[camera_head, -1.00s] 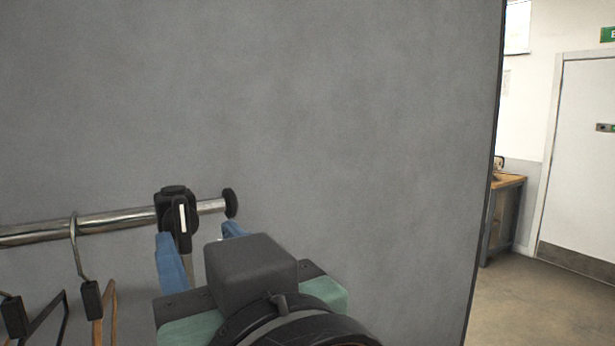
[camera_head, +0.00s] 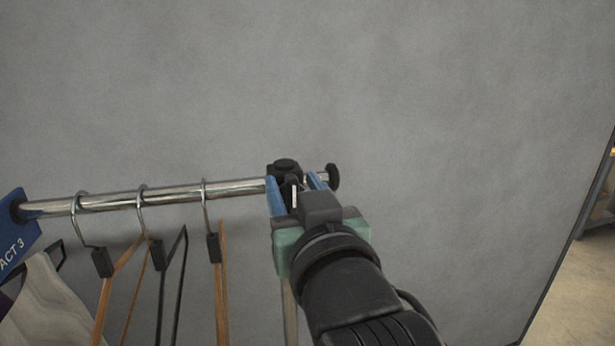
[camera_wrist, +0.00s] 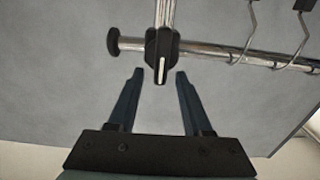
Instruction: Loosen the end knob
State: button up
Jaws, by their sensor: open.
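The stripe runs up and down in the wrist view. In the head view the knob (camera_head: 291,187) is partly hidden by my gripper. My gripper (camera_wrist: 159,75) is open, with one blue finger on each side of the knob's lower tip. Gaps show between the knob and both fingers, and most of the knob lies beyond the fingertips. My gripper also shows in the head view (camera_head: 293,182), in front of the clamp.
The chrome rail (camera_head: 160,196) runs left, with several hangers (camera_head: 213,248) on it and a blue "ACT 3" sign (camera_head: 18,238) at far left. A round black cap (camera_head: 333,176) ends the rail just right of the clamp. A grey panel (camera_head: 350,80) stands behind.

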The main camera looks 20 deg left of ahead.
jog(key=shift+w, duration=0.1)
grip_shut()
jog(key=shift+f, duration=0.1)
jog(key=shift+a+f+n+b, duration=0.1)
jog(key=shift+f+n+b, duration=0.05)
jog(key=shift+n+b, duration=0.2)
jog(key=shift+s+a+f+n+b, duration=0.1)
jog(key=shift+a+n+b, duration=0.05)
jog(key=shift+n+b, duration=0.5)
jog(key=shift+s+a+f+n+b, duration=0.1)
jog(key=shift+n+b, duration=0.45)
jog(key=shift+n, duration=0.05)
jog(key=shift+s+a+f+n+b, duration=0.2)
jog(key=shift+f+n+b, duration=0.1)
jog(key=shift+n+b, duration=1.85)
jog(key=shift+s+a+f+n+b, duration=0.1)
jog(key=shift+a+f+n+b, duration=0.2)
jog(key=shift+n+b, duration=1.8)
jog(key=shift+s+a+f+n+b, duration=0.25)
jog(key=shift+n+b, duration=0.9)
jog(key=shift+n, duration=1.9)
jog(key=shift+w+d, duration=0.1)
